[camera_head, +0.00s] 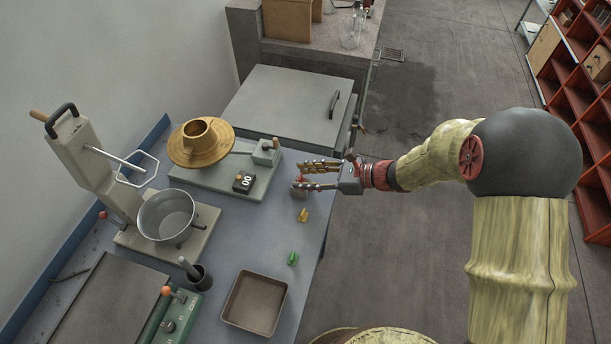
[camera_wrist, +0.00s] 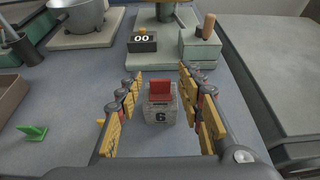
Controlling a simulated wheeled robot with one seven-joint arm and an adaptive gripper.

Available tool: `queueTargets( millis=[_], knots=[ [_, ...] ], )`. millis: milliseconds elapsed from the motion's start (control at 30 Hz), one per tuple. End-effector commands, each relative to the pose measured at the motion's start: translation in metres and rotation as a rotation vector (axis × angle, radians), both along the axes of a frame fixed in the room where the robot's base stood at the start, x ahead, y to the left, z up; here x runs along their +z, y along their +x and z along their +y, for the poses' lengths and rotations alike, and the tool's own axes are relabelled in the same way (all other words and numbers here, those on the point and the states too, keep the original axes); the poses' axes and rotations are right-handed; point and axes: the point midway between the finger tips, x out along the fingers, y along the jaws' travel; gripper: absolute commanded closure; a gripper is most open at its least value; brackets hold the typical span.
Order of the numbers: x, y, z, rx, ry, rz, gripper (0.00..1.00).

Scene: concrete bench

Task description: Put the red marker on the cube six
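The red marker (camera_wrist: 160,88) stands on top of the grey cube six (camera_wrist: 160,114), whose front face bears a black 6. In the head view the red marker (camera_head: 299,178) is partly hidden by the fingers, and the cube (camera_head: 300,192) shows just below them near the bench's right edge. My gripper (camera_wrist: 161,77) is open, with one finger on each side of the marker and cube. In the wrist view a gap shows between both fingers and the marker. It also shows in the head view (camera_head: 299,176), reaching in from the right.
A yellow marker (camera_head: 303,215) and a green marker (camera_head: 293,258) lie on the bench nearer the brown tray (camera_head: 233,312). Behind the cube stands a scale-like device with a black 00 counter (camera_head: 244,183) and a brass disc (camera_head: 200,155). A grey pan (camera_head: 166,216) stands at left.

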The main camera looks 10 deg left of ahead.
Motion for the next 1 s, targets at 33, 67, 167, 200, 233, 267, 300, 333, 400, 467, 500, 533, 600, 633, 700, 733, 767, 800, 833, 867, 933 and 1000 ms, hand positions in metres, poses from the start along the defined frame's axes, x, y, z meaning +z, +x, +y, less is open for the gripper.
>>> queueTargets(
  millis=[33,67,167,200,233,267,300,333,400,467,500,533,600,633,700,733,767,800,833,867,933,1000],
  knots=[
    [0.0,0.0,0.0,0.0,0.0,0.0,0.62],
    [0.0,0.0,0.0,0.0,0.0,0.0,0.62],
    [0.0,0.0,0.0,0.0,0.0,0.0,0.62],
    [0.0,0.0,0.0,0.0,0.0,0.0,0.62],
    [0.001,0.0,0.0,0.0,0.0,0.0,0.62],
    [0.002,0.0,0.0,0.0,0.0,0.0,0.62],
    [0.004,0.0,0.0,0.0,0.0,-0.001,0.62],
    [0.005,0.0,-0.002,-0.001,0.0,0.0,0.62],
    [0.008,0.0,-0.009,-0.001,0.0,0.0,0.62],
    [0.013,0.0,-0.018,-0.003,0.0,0.0,0.62],
    [0.016,-0.001,-0.025,-0.004,0.0,-0.001,0.62],
    [0.018,-0.001,-0.031,-0.004,-0.001,-0.001,0.62],
    [0.024,-0.002,-0.045,-0.004,0.0,0.0,0.62],
    [0.027,-0.003,-0.051,-0.004,0.0,0.0,0.62],
    [0.032,-0.004,-0.064,-0.004,-0.001,0.0,0.62],
    [0.034,-0.005,-0.07,-0.004,0.0,0.0,0.62],
    [0.037,-0.005,-0.075,-0.004,0.0,0.0,0.62],
    [0.039,-0.006,-0.081,-0.003,0.0,0.0,0.62],
    [0.041,-0.007,-0.086,-0.004,0.0,0.0,0.62],
    [0.042,-0.007,-0.09,-0.004,0.0,-0.001,0.62],
    [0.046,-0.008,-0.098,-0.002,0.0,0.0,0.62],
    [0.048,-0.008,-0.104,-0.002,0.001,-0.001,0.62]
  ],
)
